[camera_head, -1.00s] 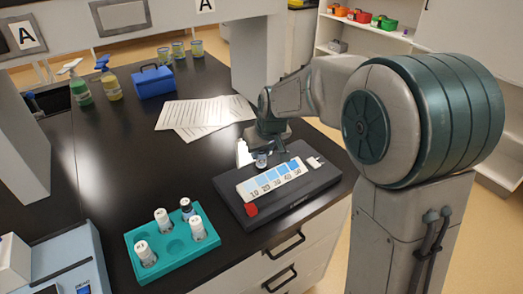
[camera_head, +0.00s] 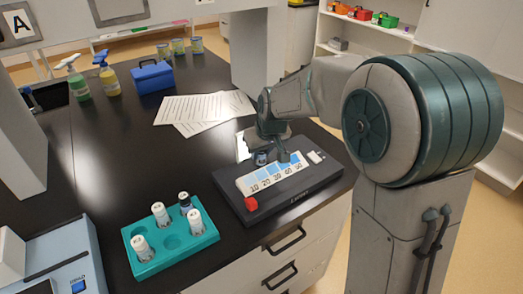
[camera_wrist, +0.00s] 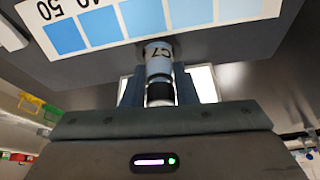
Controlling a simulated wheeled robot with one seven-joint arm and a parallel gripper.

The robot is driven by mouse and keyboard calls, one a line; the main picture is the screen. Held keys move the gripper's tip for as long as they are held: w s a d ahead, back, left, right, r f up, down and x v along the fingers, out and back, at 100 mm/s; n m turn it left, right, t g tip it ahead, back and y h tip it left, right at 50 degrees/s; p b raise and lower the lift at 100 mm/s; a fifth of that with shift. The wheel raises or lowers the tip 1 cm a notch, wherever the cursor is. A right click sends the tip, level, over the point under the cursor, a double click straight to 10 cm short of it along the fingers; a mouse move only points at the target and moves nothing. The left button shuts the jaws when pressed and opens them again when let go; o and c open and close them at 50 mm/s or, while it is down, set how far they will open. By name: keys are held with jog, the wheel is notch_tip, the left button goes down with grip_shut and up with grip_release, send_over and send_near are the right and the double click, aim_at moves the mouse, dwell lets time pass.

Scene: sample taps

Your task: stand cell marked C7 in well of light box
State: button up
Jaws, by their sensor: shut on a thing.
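My gripper (camera_head: 268,147) is shut on the cell marked C7 (camera_wrist: 158,53), a small pale cylinder with a dark band, held between both fingers. In the head view the cell (camera_head: 261,158) shows just below the fingers, at the far edge of the light box (camera_head: 326,173). The light box is a flat dark slab with a blue-shaded numbered strip (camera_head: 258,184) on it. In the wrist view the cell's far end meets or nearly meets the dark box surface beside the strip (camera_wrist: 103,27).
A teal rack (camera_head: 168,262) with several capped cells stands at the front left. A red knob (camera_head: 251,204) and a white block (camera_head: 316,157) are on the light box. Papers (camera_head: 205,110) lie behind it. A blue case (camera_head: 153,78) and spray bottles stand farther back.

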jog(key=o, duration=1.5)
jog(key=p+v, duration=0.3)
jog(key=v, duration=0.4)
jog(key=shift+w+p, duration=0.15)
jog(key=shift+p, duration=0.2)
dwell(0.4)
jog(key=s+d+m, duration=0.2)
jog(key=s+d, duration=0.2)
jog(key=s, duration=0.3)
jog(key=s+d+m+h, duration=0.1)
jog(key=s+d, duration=0.4)
jog(key=s, duration=0.3)
jog(key=s+d+m+g+h, duration=0.1)
jog(key=s+d+m, duration=0.1)
jog(key=s+d, duration=0.3)
jog(key=shift+s+d+r+m, duration=0.15)
jog(key=shift+s, duration=0.65)
jog(key=shift+s+d+r+m, duration=0.1)
jog(key=shift+s+m, duration=0.05)
jog(key=shift+s, duration=0.65)
